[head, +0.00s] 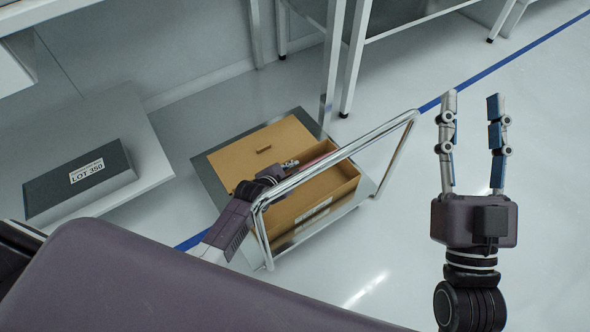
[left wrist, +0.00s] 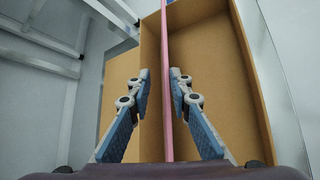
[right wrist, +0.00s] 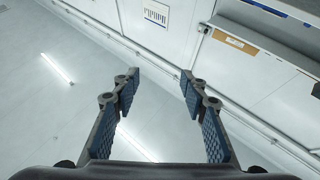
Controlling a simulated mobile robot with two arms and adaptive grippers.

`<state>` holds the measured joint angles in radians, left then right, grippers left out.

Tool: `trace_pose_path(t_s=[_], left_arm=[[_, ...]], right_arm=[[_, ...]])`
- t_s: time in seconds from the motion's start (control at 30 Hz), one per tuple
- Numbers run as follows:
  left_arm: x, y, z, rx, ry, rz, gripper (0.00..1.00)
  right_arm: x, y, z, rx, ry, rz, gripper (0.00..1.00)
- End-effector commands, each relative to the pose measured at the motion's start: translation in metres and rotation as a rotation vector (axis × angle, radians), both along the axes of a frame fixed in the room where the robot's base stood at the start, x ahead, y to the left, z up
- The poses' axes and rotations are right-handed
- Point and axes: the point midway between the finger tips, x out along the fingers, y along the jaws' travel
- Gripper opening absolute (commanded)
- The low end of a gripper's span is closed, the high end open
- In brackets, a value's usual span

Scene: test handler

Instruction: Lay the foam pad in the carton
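The open brown carton (head: 335,190) sits on a metal cart, and its brown inside fills much of the left wrist view (left wrist: 215,60). The pink foam pad (left wrist: 166,40) shows edge-on there as a thin upright strip in the carton, and in the head view a bit of pink (head: 318,160) shows along the far side. My left gripper (head: 288,164) is over the carton; its fingers (left wrist: 160,75) stand apart with the pad's strip between them, a gap on the left finger's side. My right gripper (head: 472,100) is open and empty, away over the floor.
The cart's metal handle (head: 345,152) rises in front of the carton, close to my left arm. A dark box labelled LOT 350 (head: 82,185) rests on a light surface at left. Metal table legs (head: 355,60) stand behind. The floor at right is clear.

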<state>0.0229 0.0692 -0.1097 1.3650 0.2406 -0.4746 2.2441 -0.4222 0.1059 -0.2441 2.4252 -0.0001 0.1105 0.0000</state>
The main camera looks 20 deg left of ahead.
Motion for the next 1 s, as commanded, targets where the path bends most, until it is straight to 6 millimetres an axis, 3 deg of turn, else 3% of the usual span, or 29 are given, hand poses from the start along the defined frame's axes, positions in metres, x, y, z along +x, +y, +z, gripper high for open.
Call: trace_pose_path(t_s=[1.0], left_arm=[[-0.002,-0.003,0.006,0.0,0.0,0.0,0.19]], right_arm=[[0.017,-0.002,-0.036,-0.052,0.18,-0.014,0.4]])
